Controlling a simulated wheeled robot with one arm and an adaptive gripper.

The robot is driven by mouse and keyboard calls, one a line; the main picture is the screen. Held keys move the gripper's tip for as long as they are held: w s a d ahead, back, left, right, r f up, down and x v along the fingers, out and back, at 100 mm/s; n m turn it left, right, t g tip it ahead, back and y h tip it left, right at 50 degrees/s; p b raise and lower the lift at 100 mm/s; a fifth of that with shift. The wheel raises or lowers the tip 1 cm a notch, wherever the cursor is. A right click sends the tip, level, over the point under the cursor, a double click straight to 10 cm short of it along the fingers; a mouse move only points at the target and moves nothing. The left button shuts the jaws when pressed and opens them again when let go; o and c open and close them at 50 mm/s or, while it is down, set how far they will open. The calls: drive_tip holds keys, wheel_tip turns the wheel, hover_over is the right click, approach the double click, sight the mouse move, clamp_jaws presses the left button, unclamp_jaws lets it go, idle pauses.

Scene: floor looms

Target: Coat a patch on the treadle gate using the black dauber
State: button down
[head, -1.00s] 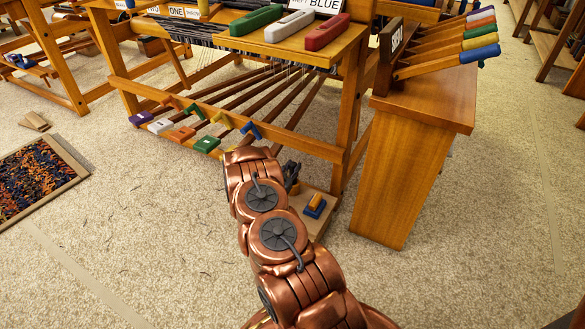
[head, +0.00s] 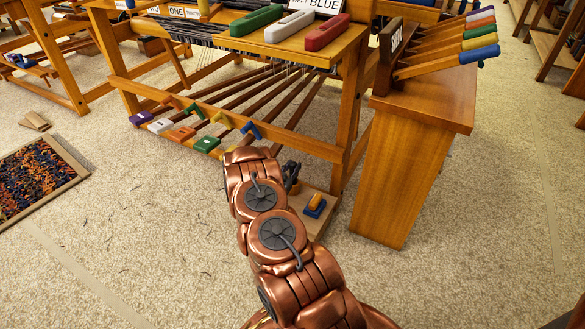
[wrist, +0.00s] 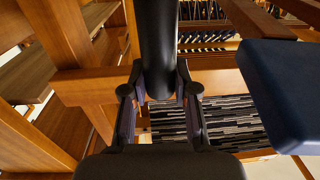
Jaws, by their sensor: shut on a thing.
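My gripper (wrist: 160,100) is shut on the black dauber (wrist: 157,40), a smooth dark cylinder that runs up out of the top of the wrist view. Its far end is out of frame. In the head view, my arm hides most of the gripper; only a dark part of it (head: 291,176) shows, low by the loom's front right. The treadles end in purple, white, orange and green (head: 206,144) pads, with coloured angled pieces, one blue (head: 251,130), above them. I cannot tell which part is the treadle gate. A dark blue slab (wrist: 285,95) is close at right in the wrist view.
The loom's front rail (head: 220,117) and right post (head: 345,120) stand close to my arm. A wooden cabinet (head: 410,170) stands further right.

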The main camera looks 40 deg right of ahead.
drive_tip(key=shift+s+f, duration=0.1)
drive_tip(key=shift+r+p, duration=2.1)
drive_tip(key=shift+r, duration=1.5)
